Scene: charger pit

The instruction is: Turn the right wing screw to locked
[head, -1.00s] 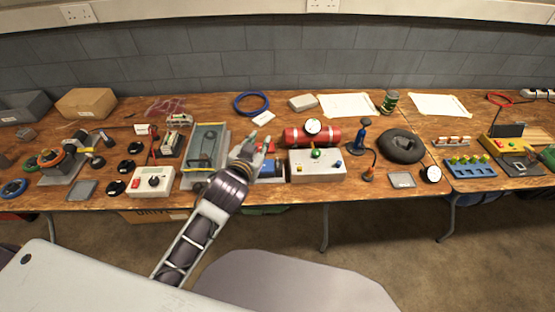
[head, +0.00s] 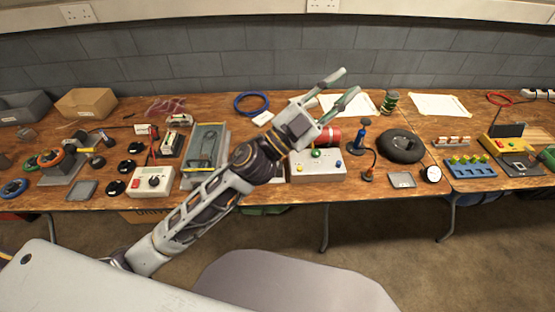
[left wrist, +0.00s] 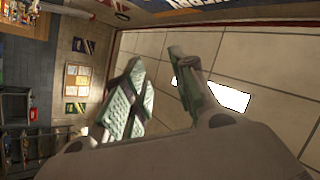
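I cannot pick out the right wing screw for certain at this size. Small knobs show on a pale control box (head: 318,167) at mid-table, with a green one on top and a blue one at its right. My left gripper (head: 348,82) is open and empty, raised above the table with its fingers pointing up and right. It covers part of a red cylinder (head: 331,135) behind the control box. My right gripper is not in view.
A grey framed tray (head: 187,180) stands left of the control box. A blue rack (head: 471,171) with several yellow-green pieces is further right. A grey seat (head: 285,285) is in front.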

